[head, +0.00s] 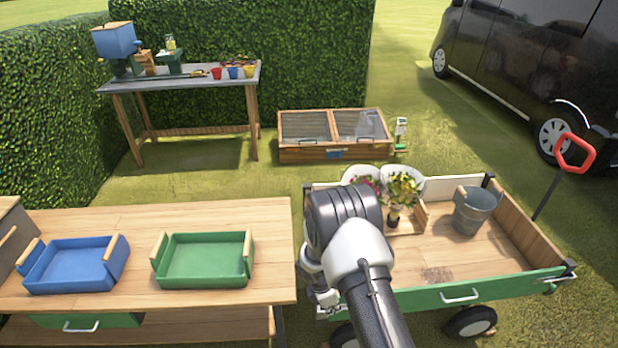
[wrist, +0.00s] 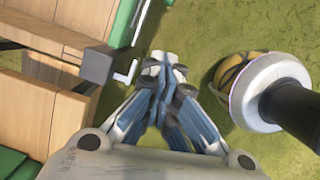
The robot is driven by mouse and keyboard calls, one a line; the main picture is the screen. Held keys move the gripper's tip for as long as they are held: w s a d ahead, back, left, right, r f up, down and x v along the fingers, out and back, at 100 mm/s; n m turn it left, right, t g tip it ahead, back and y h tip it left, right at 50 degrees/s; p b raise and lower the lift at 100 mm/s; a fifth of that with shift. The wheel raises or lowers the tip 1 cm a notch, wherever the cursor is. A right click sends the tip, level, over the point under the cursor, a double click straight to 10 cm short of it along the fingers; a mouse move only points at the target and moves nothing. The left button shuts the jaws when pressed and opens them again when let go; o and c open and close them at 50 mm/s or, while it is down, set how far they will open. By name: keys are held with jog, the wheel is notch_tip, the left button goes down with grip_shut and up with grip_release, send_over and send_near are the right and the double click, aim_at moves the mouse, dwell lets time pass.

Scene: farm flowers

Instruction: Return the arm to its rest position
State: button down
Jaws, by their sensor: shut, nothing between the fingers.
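My arm reaches forward in the head view, between the wooden table at the left and the garden cart at the right. My gripper shows in the wrist view (wrist: 163,75), pointing down over grass with its fingers together and nothing between them. In the head view only a small part of the gripper shows, at the left of the arm beside the cart; its fingertips are hidden there.
The wooden table (head: 200,215) carries a blue tray (head: 75,265) and a green tray (head: 205,260). The cart (head: 520,288) holds a metal bucket (head: 473,212) and flowers (head: 402,187). A cold frame (head: 332,152), a potting bench (head: 180,83), hedges and a black van (head: 520,65) stand farther back. Open grass lies between.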

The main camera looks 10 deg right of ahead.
jog(key=s+d+r+m+t, duration=0.15)
jog(key=r+m, duration=0.25)
jog(key=r, duration=1.1)
jog(key=s+d+r+m, duration=0.15)
jog(key=r+m, duration=0.35)
jog(key=r, duration=1)
jog(key=s+r+m+t+y, duration=0.1)
jog(key=s+r+m, duration=0.2)
jog(key=s+r, duration=0.2)
jog(key=s+a+r+m+y, duration=0.1)
jog(key=s+r+m, duration=0.3)
jog(key=s, duration=0.7)
jog(key=s+r+m+t, duration=0.1)
jog(key=s+r+m, duration=0.2)
jog(key=s, duration=0.6)
notch_tip(320, 180, up, 3)
jog(key=shift+a+f+m+t+y, duration=0.1)
jog(key=shift+a+m+t+y, duration=0.05)
jog(key=shift+m+t+y, duration=0.25)
